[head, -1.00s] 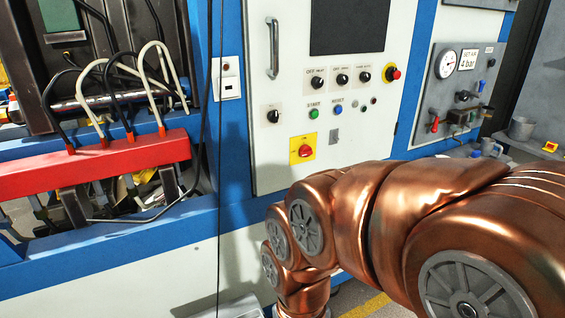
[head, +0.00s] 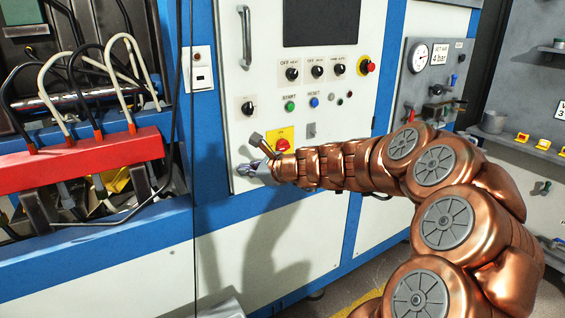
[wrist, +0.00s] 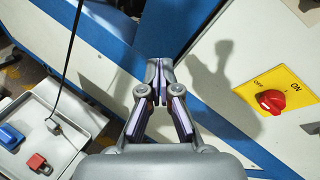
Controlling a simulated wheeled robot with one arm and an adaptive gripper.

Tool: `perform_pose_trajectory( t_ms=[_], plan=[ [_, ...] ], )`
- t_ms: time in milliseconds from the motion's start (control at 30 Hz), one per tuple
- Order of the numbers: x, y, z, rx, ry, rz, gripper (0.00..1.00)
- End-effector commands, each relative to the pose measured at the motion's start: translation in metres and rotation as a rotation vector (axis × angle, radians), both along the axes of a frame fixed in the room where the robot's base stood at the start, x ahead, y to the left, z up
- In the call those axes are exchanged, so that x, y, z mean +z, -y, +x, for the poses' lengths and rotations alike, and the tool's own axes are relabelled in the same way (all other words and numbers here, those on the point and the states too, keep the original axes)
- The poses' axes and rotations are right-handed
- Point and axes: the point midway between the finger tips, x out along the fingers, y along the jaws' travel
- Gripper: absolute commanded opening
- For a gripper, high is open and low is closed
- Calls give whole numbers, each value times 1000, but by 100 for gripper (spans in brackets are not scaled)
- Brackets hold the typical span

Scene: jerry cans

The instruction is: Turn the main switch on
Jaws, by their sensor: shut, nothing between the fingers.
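The main switch is a red rotary knob (wrist: 270,101) on a yellow plate (wrist: 282,84) marked ON, at the right of the wrist view. In the head view the yellow plate (head: 277,136) and red knob (head: 282,145) sit low on the white panel, partly hidden behind my arm. My gripper (head: 241,170) is in front of the panel, left of and a little below the switch. In the wrist view my gripper (wrist: 158,68) has its fingertips together, empty and apart from the knob.
The white control panel (head: 330,65) carries several knobs and buttons above the switch, and a red emergency button (head: 368,67). A red bar with hoses (head: 80,160) is at the left. A tray (wrist: 62,135) holding a blue and a red padlock lies lower left in the wrist view.

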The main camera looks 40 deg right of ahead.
Motion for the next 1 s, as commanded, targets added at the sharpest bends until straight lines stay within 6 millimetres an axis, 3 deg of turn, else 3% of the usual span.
perform_pose_trajectory(
  t_ms=[33,100,200,300,400,567,1000],
  plan=[
    [-13,37,4,-106,-11,82,0],
    [-24,80,7,-233,-22,191,0],
    [-37,129,3,-376,-30,305,0],
    [-47,158,-1,-462,-34,380,0],
    [-53,172,-3,-504,-39,416,0],
    [-57,176,5,-516,-40,427,0],
    [-77,177,62,-511,-40,423,0]
  ],
)
